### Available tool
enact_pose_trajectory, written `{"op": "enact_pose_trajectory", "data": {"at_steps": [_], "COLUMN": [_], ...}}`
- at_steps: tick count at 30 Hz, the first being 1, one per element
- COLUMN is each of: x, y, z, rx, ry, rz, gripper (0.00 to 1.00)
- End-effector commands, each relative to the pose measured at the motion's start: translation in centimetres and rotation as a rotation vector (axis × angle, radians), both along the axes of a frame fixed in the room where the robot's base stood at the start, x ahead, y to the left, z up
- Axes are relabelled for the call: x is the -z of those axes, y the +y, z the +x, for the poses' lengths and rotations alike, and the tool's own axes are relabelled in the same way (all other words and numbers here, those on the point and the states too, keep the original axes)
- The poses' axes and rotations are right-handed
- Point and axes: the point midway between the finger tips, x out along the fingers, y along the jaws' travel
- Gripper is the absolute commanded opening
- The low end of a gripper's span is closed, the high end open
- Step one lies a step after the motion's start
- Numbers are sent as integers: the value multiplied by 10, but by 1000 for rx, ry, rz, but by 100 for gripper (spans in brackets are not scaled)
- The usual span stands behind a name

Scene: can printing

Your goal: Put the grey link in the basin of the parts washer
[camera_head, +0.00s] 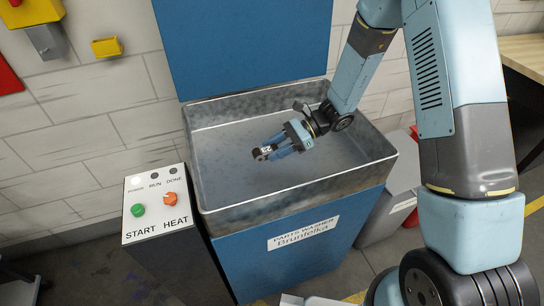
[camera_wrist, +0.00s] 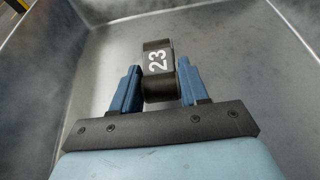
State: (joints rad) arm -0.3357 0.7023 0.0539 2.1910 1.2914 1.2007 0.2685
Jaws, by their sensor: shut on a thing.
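The parts washer (camera_head: 333,238) is a blue cabinet with an open grey metal basin (camera_head: 222,172) on top. My gripper (camera_head: 270,150) reaches over the basin from the right. Its two blue fingers are shut on the grey link (camera_head: 262,154). In the wrist view the link (camera_wrist: 157,62), dark grey and marked with a white 23, sits between the fingers (camera_wrist: 156,85). The basin floor (camera_wrist: 225,55) and walls fill the view behind it. The link is within the basin's outline; I cannot tell whether it touches the floor.
A control panel (camera_head: 150,222) stands left of the basin, with a green START button (camera_head: 137,210), an orange HEAT knob (camera_head: 171,198) and small lamps. The blue lid (camera_head: 245,45) stands raised behind the basin. A grey bin (camera_head: 400,190) stands to the right. The basin floor around the link looks clear.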

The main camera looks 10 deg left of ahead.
Motion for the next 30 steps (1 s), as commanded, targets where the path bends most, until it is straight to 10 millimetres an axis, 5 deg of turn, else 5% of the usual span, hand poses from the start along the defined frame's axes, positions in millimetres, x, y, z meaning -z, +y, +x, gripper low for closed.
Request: {"op": "enact_pose_trajectory", "data": {"at_steps": [10,20,21,30], "x": [36,39,39,39], "y": [7,6,6,6], "z": [0,0,0,1], "rx": [0,1,1,1], "ry": [1,0,0,0], "rz": [0,0,0,0], "gripper": [13,13,46,70]}}
